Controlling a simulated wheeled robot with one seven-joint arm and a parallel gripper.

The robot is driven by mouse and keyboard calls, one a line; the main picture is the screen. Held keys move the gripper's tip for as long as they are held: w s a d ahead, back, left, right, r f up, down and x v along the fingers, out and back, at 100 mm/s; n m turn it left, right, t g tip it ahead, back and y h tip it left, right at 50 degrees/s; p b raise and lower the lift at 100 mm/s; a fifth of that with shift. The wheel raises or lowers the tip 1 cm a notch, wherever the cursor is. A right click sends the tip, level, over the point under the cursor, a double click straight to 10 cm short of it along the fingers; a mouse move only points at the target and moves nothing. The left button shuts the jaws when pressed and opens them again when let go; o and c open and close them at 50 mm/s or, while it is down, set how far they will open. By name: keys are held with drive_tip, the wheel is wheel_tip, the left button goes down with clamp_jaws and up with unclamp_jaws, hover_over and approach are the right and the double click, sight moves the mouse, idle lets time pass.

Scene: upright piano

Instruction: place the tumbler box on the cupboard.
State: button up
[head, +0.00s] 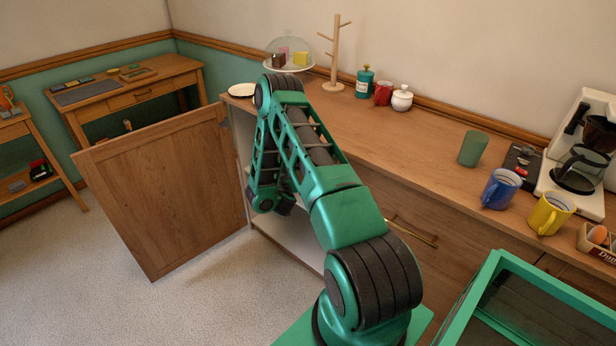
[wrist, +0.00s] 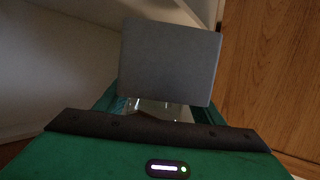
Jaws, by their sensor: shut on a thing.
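In the wrist view a flat grey box face, which I take for the tumbler box (wrist: 170,62), stands between the fingers of my gripper (wrist: 158,108). My gripper is shut on it. The box's other sides are hidden. The cupboard (head: 430,150) is a long wooden unit along the wall in the head view. Its left door (head: 165,190) stands wide open, showing a pale interior (head: 285,240). My arm bends down in front of this opening, and the gripper and box are hidden in the head view. In the wrist view, pale interior panels (wrist: 50,75) are at left.
The cupboard top holds a glass dome (head: 290,52), wooden mug tree (head: 336,55), teal canister (head: 365,82), green tumbler (head: 473,148), blue mug (head: 501,188), yellow mug (head: 549,213) and coffee maker (head: 582,150). Its middle stretch is clear. The wrist view shows wood (wrist: 275,80) close at right.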

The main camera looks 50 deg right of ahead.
drive_tip(key=shift+m+g+h, duration=0.3)
drive_tip(key=shift+m+h, duration=0.1)
drive_tip(key=d, duration=0.4)
drive_tip(key=shift+s+r, duration=0.25)
drive_tip(key=shift+r, duration=0.1)
drive_tip(key=shift+s+d+f, duration=0.15)
drive_tip(key=shift+d+f, duration=2.55)
drive_tip(key=shift+d, duration=0.1)
drive_tip(key=shift+s+d+f, duration=0.15)
drive_tip(key=shift+d+f, duration=2.55)
drive_tip(key=shift+d, duration=0.1)
drive_tip(key=o, duration=1.1)
drive_tip(key=shift+s+a, duration=0.1)
drive_tip(key=v, duration=0.9)
drive_tip(key=shift+s, duration=0.1)
drive_tip(key=shift+s+a+r, duration=0.1)
drive_tip(key=shift+s+a, duration=0.25)
drive_tip(key=shift+s, duration=0.15)
drive_tip(key=shift+s+a+r, duration=0.35)
drive_tip(key=shift+a, duration=0.15)
